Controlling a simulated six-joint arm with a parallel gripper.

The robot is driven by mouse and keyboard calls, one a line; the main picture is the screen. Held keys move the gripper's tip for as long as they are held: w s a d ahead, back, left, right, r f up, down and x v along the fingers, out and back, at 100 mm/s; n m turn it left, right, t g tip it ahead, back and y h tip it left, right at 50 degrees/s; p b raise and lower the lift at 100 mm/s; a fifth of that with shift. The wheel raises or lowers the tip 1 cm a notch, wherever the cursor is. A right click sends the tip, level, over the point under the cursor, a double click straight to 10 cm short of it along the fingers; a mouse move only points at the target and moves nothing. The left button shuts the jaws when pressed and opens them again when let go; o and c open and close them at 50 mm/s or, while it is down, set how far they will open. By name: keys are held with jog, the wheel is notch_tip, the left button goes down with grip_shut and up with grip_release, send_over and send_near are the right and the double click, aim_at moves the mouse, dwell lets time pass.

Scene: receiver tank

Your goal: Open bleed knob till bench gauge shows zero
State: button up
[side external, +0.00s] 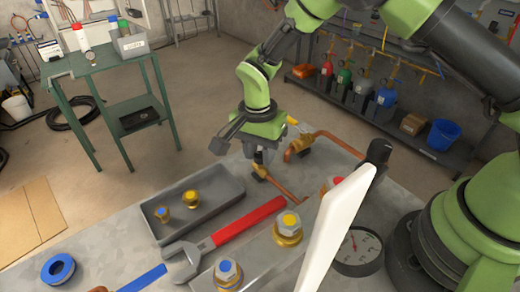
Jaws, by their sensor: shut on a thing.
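My gripper (262,157) points down over the far edge of the bench and is shut. Between its fingertips is a small dark piece at the end of a copper pipe, which looks like the bleed knob; the jaws hide most of it. The bench gauge (357,252) is a round pale dial with a dark rim and a red needle, at the lower right. The white bar covers part of the space to its left. The needle points upward, slightly left; its numbers are too small to read.
A brass fitting with copper pipe (298,147) stands right of my gripper. A long white bar (338,228) rises in front of the gauge. A red-handled wrench (248,220), a grey tray (212,209) with brass pieces, and brass fittings with yellow (288,230) and blue tops (228,273) occupy the bench.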

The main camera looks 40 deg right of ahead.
aim_at(259, 154)
jog(key=shift+m, duration=1.3)
jog(key=o, duration=0.9)
jog(key=shift+o, duration=0.2)
jog(key=r, duration=0.9)
jog(key=shift+w, duration=0.2)
jog(key=shift+r, duration=0.45)
